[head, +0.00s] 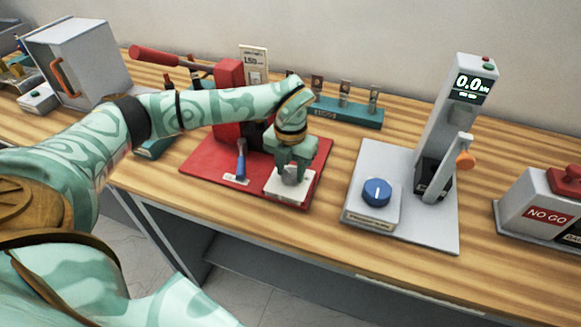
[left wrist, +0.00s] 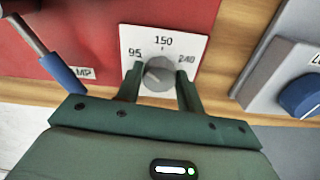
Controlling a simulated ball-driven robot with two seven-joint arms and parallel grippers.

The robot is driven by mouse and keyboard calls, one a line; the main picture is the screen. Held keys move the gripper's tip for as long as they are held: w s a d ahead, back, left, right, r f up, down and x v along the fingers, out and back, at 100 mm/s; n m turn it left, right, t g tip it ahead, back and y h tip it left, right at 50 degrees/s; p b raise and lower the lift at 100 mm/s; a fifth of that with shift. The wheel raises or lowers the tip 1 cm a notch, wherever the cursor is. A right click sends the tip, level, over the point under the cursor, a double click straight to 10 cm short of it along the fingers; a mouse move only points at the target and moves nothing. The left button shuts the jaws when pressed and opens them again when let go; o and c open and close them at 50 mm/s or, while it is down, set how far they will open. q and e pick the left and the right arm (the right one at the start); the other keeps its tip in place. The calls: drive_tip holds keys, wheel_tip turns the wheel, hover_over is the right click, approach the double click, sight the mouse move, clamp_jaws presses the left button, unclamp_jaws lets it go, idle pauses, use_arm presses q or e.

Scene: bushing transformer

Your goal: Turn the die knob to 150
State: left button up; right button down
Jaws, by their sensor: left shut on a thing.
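The die knob (left wrist: 158,73) is a grey round knob on a white dial plate (left wrist: 190,45) marked 95, 150 and 240. Its pointer seems to face left, towards the 95 side, though the mark is small. In the head view the knob (head: 291,178) shows partly below my left gripper (head: 292,168) at the front right of the red base. My left gripper (left wrist: 160,80) points down with one finger on each side of the knob and is shut on it. My right gripper is not in view.
The red press base (head: 215,160) carries a blue-handled lever (head: 241,160) left of the dial plate. A grey tester (head: 385,170) with a blue knob (head: 377,192) stands to the right, its display reading 0.0. Bare wood lies between them.

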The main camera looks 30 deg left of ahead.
use_arm(q)
drive_tip(key=shift+r+m+p, duration=0.3)
drive_tip(key=shift+m+p, duration=0.85)
drive_tip(key=shift+m, duration=0.05)
drive_tip(key=m+p, duration=0.2)
drive_tip(key=shift+m, duration=0.4)
drive_tip(key=m+p, duration=0.2)
drive_tip(key=m, duration=0.1)
drive_tip(key=shift+d, duration=0.1)
drive_tip(key=shift+f+m+p, duration=0.15)
drive_tip(key=shift+m+p, duration=0.65)
drive_tip(key=shift+m, duration=0.8)
drive_tip(key=o, duration=1)
